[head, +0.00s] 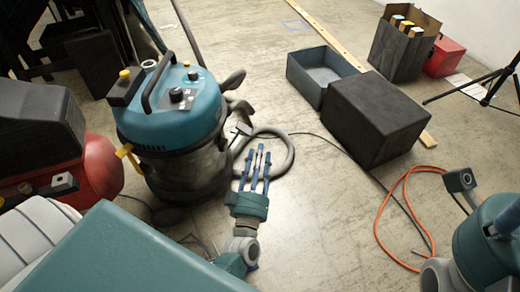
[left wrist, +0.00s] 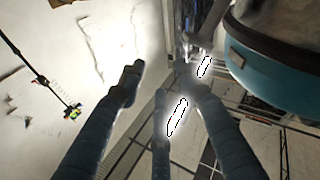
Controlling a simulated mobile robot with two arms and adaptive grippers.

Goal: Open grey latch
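I cannot make out a grey latch for certain in either view. A teal shop vacuum (head: 178,125) stands at left centre in the head view, with a yellow clip (head: 127,153) on its near left side. My left gripper (head: 258,155) is low in the middle of the head view, its blue fingers pointing away over the floor, right of the vacuum. In the left wrist view its fingers (left wrist: 165,95) are spread with nothing between them. A blurred teal and metal body (left wrist: 270,50) fills the upper right there. My right gripper is not in view.
A grey hose (head: 285,155) curls beyond my left gripper. A black box (head: 375,118) and an open grey bin (head: 318,68) stand farther back. An orange cord (head: 380,215) lies at the right. A red machine (head: 98,170) stands left.

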